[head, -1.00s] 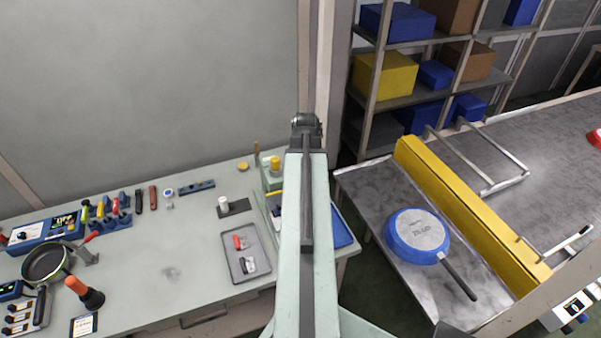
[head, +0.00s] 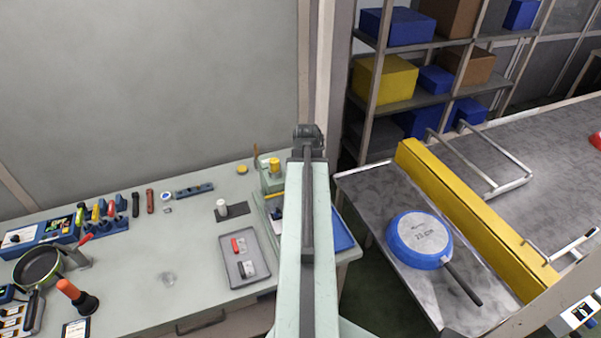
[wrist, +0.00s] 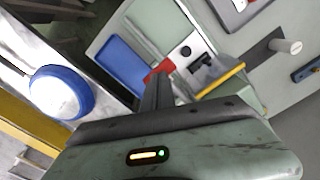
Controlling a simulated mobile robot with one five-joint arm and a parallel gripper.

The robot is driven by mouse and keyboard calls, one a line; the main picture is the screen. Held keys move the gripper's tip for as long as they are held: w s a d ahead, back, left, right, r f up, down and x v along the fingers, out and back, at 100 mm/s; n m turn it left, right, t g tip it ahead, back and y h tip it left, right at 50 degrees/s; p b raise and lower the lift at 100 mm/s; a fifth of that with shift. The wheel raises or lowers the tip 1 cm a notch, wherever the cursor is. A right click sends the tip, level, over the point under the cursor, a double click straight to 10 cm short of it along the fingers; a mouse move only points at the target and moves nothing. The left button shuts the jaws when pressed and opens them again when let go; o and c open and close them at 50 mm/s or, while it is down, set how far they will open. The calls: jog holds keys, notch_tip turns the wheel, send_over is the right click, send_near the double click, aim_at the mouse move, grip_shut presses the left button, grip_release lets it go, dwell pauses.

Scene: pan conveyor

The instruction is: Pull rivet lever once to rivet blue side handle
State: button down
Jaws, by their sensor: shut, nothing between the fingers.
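My gripper (wrist: 157,86) is shut and empty in the wrist view, over the right end of the workbench. A red piece (wrist: 160,71) shows at its tips; I cannot tell whether they touch. Beyond it are a pale green fixture with a black part (wrist: 203,72) and a yellow bar (wrist: 221,81). I cannot tell which is the rivet lever. No blue side handle can be made out. My arm hides the gripper in the head view.
A blue tray (wrist: 121,66) lies beside the gripper. A grey tray (head: 228,263) with small red and white parts lies on the bench (head: 130,278). A blue pan (head: 419,240) rests on the metal table at right, beside a yellow rail (head: 470,215). Shelves stand behind.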

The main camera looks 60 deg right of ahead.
jog(key=shift+s+a+f+b, duration=0.1)
jog(key=shift+f+b, duration=0.55)
jog(key=shift+f, duration=0.2)
notch_tip(320, 180, up, 20)
jog(key=p, duration=2)
jog(key=shift+s+a+r, duration=0.15)
jog(key=shift+s+a, duration=0.15)
jog(key=shift+s, duration=0.1)
